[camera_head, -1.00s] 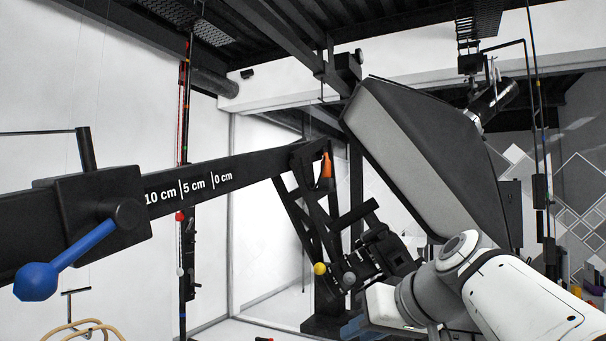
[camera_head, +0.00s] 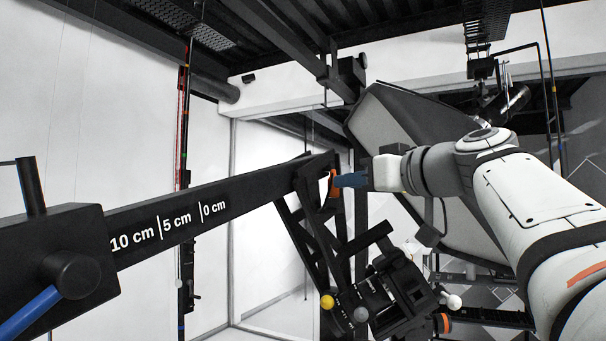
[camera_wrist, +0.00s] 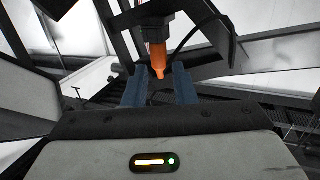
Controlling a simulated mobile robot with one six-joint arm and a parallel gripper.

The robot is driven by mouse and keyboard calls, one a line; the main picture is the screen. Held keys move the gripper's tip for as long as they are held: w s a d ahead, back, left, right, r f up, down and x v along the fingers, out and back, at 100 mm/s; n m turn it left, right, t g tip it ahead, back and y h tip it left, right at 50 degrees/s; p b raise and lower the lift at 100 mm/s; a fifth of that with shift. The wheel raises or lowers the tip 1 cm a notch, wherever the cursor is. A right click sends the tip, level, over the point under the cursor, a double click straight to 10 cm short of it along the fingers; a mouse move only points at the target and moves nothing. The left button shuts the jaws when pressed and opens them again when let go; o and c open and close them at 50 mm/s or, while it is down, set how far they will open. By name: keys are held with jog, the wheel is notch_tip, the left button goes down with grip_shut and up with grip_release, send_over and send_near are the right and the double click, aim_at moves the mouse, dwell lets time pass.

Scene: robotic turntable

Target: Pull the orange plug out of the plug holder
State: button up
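The orange plug (camera_head: 332,184) is at the far end of the black beam in the head view, partly hidden by my fingers. In the wrist view the plug (camera_wrist: 157,52) hangs from a dark holder (camera_wrist: 150,22), with its narrow tip pointing down towards my gripper. My gripper (camera_head: 345,180) has blue fingers and reaches in from the right at the plug's height. In the wrist view my gripper (camera_wrist: 160,76) is open, with one finger on each side of the plug's tip. I see gaps beside the tip, so the fingers are not closed on it.
The black beam (camera_head: 160,215) with centimetre marks runs to the left, with a sliding block (camera_head: 55,265) and blue handle (camera_head: 28,315) on it. Black struts and a mechanism with a yellow knob (camera_head: 327,302) stand below the plug.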

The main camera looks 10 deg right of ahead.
jog(key=shift+p+x, duration=0.4)
jog(key=shift+x, duration=1.1)
grip_shut()
jog(key=shift+r, duration=0.15)
jog(key=shift+r+p, duration=1.2)
jog(key=shift+r, duration=0.7)
